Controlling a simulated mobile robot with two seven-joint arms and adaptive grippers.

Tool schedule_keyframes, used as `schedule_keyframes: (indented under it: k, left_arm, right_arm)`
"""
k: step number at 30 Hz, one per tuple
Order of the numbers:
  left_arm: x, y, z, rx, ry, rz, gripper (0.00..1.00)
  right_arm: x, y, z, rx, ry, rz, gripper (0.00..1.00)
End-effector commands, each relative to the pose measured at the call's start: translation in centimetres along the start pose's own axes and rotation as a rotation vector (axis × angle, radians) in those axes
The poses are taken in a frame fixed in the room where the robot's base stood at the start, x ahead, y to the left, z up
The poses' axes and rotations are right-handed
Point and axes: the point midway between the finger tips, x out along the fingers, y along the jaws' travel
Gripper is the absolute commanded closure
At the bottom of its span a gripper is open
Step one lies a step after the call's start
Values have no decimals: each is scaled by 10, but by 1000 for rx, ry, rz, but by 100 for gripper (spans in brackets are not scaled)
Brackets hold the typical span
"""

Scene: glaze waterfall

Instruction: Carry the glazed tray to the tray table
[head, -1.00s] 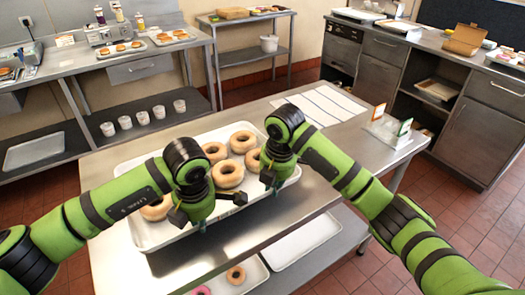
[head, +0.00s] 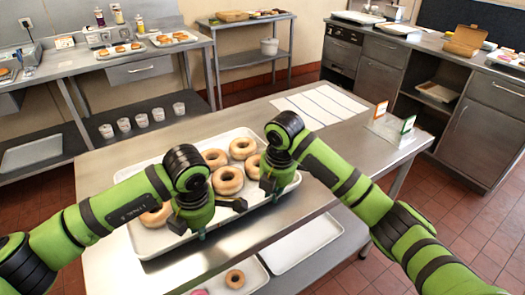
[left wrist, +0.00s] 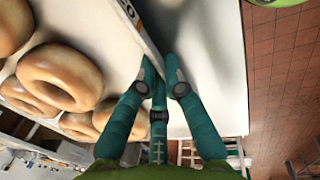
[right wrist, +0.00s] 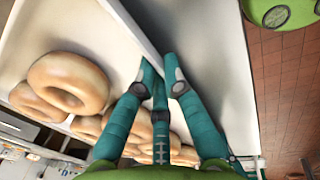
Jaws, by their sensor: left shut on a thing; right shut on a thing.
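A pale metal tray (head: 152,243) with several golden ring doughnuts (head: 228,180) is over the near side of a steel table (head: 330,150). My left gripper (head: 202,233) is shut on the tray's near rim, left of its middle. My right gripper (head: 275,199) is shut on the same rim near the right corner. In the left wrist view, the fingers (left wrist: 160,72) pinch the rim, with doughnuts to the left. In the right wrist view, the fingers (right wrist: 158,72) do the same. I cannot tell whether the tray touches the tabletop. No table is clearly marked as the tray table.
White striped sheets (head: 318,104) and small card holders (head: 395,128) are on the steel table. Its lower shelf holds trays (head: 300,242). A small steel table (head: 250,60) stands at the back wall. Counters line the left and right; tiled floor (head: 465,215) is free at right.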

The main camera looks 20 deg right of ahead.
Motion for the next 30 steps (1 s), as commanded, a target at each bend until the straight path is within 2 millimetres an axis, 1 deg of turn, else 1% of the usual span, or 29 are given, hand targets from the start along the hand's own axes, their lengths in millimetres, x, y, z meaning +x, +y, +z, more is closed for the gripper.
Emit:
schedule_keyframes:
  k: [1, 5, 6, 7, 8, 17, 20, 23, 30]
  left_arm:
    - [6, 1, -1, -2, 3, 4, 100]
    - [13, 0, -1, -2, 3, 4, 100]
    - [12, -1, -2, -2, 5, 3, 82]
    - [11, 0, -2, -2, 5, 3, 70]
    - [11, -1, -2, -2, 5, 2, 66]
    - [10, -1, 0, 0, 1, 1, 66]
    - [5, -1, 0, 0, 0, 2, 66]
    - [-8, -1, 0, 1, -2, 4, 66]
    - [-59, -1, 0, 0, -2, 6, 66]
  right_arm:
    - [4, 0, 2, 3, -4, 6, 100]
    - [12, -1, 2, 3, -4, 6, 100]
    - [12, -1, 2, 3, -4, 3, 82]
    - [10, -1, 2, 3, -4, 3, 70]
    - [10, -1, 2, 3, -4, 3, 66]
    - [10, -2, 0, 1, -1, 1, 66]
    - [11, -2, 0, 1, -1, 1, 66]
    - [11, -2, 0, 0, 0, 0, 66]
    - [11, -2, 0, 0, 0, 0, 66]
